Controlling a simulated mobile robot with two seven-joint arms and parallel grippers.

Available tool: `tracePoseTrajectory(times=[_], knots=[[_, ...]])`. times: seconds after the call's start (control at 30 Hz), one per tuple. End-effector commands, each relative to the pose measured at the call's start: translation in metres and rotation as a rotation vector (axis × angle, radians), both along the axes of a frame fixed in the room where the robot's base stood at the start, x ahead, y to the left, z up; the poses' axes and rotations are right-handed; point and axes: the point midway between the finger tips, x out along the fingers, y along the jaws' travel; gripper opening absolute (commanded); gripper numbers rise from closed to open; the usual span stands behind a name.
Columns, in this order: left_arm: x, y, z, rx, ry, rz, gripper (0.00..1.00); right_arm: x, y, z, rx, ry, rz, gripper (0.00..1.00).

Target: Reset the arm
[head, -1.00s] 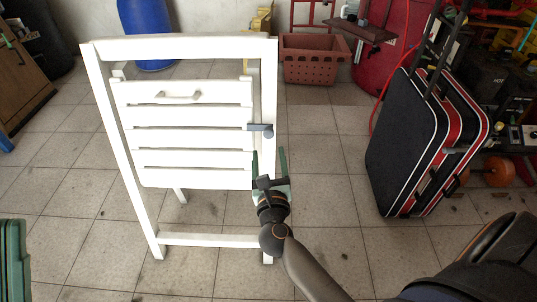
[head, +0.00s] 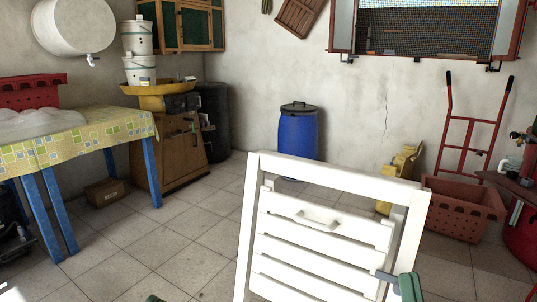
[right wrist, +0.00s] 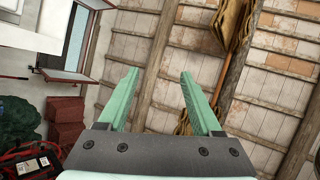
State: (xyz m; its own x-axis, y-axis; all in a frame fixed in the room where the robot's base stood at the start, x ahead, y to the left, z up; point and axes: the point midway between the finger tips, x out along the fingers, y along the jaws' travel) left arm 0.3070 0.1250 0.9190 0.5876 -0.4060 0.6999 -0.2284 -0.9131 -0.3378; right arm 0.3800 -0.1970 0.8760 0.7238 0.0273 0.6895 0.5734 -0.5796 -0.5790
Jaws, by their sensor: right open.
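My right gripper (head: 408,287) shows at the bottom of the head view as a green finger in front of the right post of a white wooden gate frame (head: 345,176). In the right wrist view its two green fingers (right wrist: 160,95) stand apart with nothing between them and point up at the roof. The slatted gate leaf (head: 325,242) sits within its frame, with a white handle (head: 318,219) near its top. A grey latch (head: 385,276) lies beside the green finger; I cannot tell if they touch. My left gripper is not recognisable.
A table with a patterned cloth (head: 105,135) and blue legs stands at left. A blue barrel (head: 298,135) is by the back wall. A perforated reddish crate (head: 460,210) and a red hand truck (head: 470,120) are at right. Tiled floor left of the gate is open.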

Motion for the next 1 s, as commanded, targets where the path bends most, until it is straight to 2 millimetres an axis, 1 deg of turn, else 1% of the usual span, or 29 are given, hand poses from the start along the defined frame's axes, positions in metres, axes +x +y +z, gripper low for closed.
tracePoseTrajectory(times=[0.03, 0.1, 0.3, 0.37, 0.4, 0.43, 0.5, 0.67, 0.77, 0.8, 0.9, 1.0], knots=[[0.0, 0.0, 0.0, 0.0, 0.0, 0.0, 0.0, -0.012, 0.011, 0.01, -0.147, -0.035, -0.056, 0.66], [0.0, 0.0, 0.0, 0.0, 0.0, 0.0, 0.0, -0.027, 0.026, 0.021, -0.339, -0.092, -0.142, 0.66], [0.0, 0.0, 0.0, 0.001, -0.001, -0.001, 0.0, -0.062, 0.061, 0.04, -0.785, -0.257, -0.375, 0.66], [0.0, 0.0, 0.0, 0.001, -0.001, -0.001, 0.0, -0.071, 0.07, 0.043, -0.901, -0.309, -0.445, 0.66], [0.003, 0.0, 0.004, 0.001, 0.016, 0.004, 0.0, -0.072, 0.073, 0.048, -0.958, -0.317, -0.475, 0.66], [0.011, 0.001, 0.007, 0.002, 0.062, 0.014, 0.0, -0.062, 0.071, 0.051, -0.96, -0.264, -0.457, 0.66], [0.026, 0.004, 0.001, 0.004, 0.154, 0.035, 0.0, -0.047, 0.068, 0.045, -0.978, -0.17, -0.427, 0.66], [0.054, 0.011, -0.019, 0.009, 0.373, 0.08, 0.0, -0.019, 0.062, 0.025, -1.025, 0.051, -0.358, 0.66], [0.067, 0.016, -0.037, 0.013, 0.532, 0.112, 0.0, -0.006, 0.056, 0.007, -1.054, 0.211, -0.305, 0.66], [0.07, 0.018, -0.045, 0.014, 0.6, 0.124, 0.0, -0.002, 0.054, -0.002, -1.064, 0.278, -0.28, 0.66], [0.073, 0.024, -0.069, 0.019, 0.773, 0.155, 0.0, 0.001, 0.048, -0.026, -1.091, 0.451, -0.216, 0.66], [0.068, 0.03, -0.094, 0.024, 0.948, 0.184, 0.0, -0.004, 0.042, -0.051, -1.109, 0.622, -0.148, 0.66]])
